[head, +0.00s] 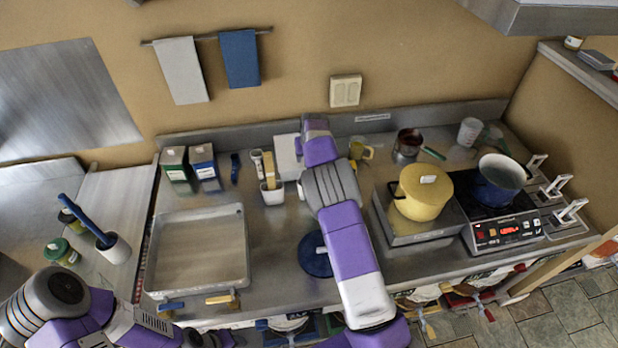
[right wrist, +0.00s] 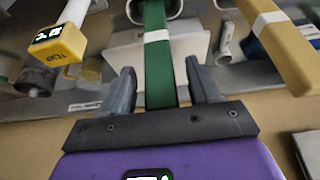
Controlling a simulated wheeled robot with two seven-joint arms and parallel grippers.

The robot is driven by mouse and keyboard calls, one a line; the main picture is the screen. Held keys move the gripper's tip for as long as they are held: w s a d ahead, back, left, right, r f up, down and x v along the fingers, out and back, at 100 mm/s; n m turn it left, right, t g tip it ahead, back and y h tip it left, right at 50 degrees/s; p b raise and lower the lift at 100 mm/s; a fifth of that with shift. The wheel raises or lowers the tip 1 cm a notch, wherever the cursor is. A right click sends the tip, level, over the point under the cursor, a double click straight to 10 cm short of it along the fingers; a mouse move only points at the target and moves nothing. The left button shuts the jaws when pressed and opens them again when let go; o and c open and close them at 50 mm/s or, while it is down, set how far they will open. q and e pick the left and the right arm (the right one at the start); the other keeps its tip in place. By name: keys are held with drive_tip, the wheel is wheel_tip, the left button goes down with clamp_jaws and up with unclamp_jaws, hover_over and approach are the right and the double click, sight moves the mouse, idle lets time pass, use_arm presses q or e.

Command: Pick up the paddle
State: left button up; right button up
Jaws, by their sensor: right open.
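My right gripper (right wrist: 164,92) is open in the right wrist view. A long green handle (right wrist: 160,65) with a white band runs between its two fingers, with gaps on both sides. A tan handle (right wrist: 280,45) with a white band stands to the right. I cannot tell which handle is the paddle's. In the head view a tan handle (head: 269,166) rises from a white holder (head: 272,194), just left of my right arm. My right arm reaches to the back of the counter, and its fingers are not visible there. My left arm is at lower left, its gripper out of sight.
A yellow device with a display (right wrist: 60,43) is left of the green handle. A metal tray (head: 197,250) lies at left on the counter. A yellow pot (head: 421,193) and a blue pot (head: 498,180) stand at right. A blue disc (head: 314,256) lies beside my right arm.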

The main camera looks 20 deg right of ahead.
drive_tip(key=c, duration=1)
drive_tip(key=shift+w, duration=0.1)
drive_tip(key=shift+c, duration=0.2)
